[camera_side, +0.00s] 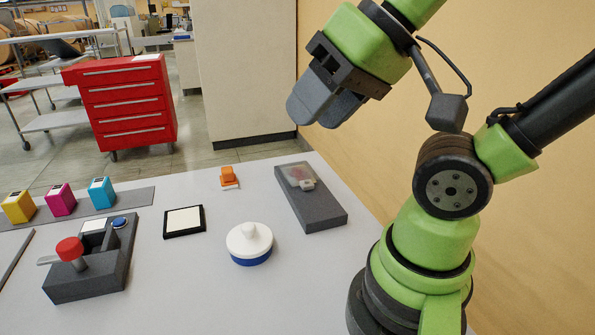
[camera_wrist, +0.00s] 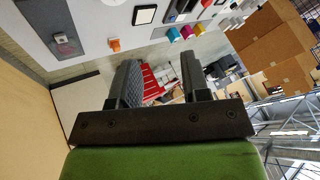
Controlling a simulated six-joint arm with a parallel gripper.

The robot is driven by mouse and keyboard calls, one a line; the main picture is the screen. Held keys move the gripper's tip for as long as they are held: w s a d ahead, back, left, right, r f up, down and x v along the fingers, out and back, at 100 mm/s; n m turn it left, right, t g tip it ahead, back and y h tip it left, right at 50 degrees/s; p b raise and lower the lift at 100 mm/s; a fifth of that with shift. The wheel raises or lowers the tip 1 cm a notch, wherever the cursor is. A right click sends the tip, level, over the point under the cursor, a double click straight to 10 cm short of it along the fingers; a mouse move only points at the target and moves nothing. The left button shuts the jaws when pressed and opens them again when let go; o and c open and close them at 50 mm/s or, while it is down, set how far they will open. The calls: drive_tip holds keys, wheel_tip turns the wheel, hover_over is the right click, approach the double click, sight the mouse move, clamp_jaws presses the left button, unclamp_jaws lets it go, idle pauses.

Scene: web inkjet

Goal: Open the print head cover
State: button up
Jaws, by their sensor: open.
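A dark grey block (camera_side: 318,208) lies flat at the right of the table, with a clear cover (camera_side: 296,172) and a small light tab (camera_side: 307,185) at its far end. The cover looks closed, lying flat. In the wrist view the block (camera_wrist: 40,18) is at the upper left, with the cover and tab (camera_wrist: 62,40) near its end. My gripper (camera_side: 322,108) is raised well above the table, over the far right side, touching nothing. In the wrist view its two fingers (camera_wrist: 160,75) stand apart with nothing between them.
A grey fixture with a red knob (camera_side: 69,249) stands at left, near yellow, magenta and cyan cartridges (camera_side: 102,193). A black-framed white pad (camera_side: 183,222), a white-and-blue round container (camera_side: 249,243) and an orange item (camera_side: 228,176) lie mid-table. A wall is at right.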

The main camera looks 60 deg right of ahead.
drive_tip(key=shift+o, duration=0.9)
drive_tip(key=shift+w, duration=0.1)
drive_tip(key=m+g+h, duration=0.2)
drive_tip(key=m+g, duration=0.5)
drive_tip(key=m, duration=0.1)
hover_over(307, 171)
wheel_tip(307, 171, down, 15)
wheel_tip(307, 171, down, 10)
drive_tip(key=shift+r, duration=0.1)
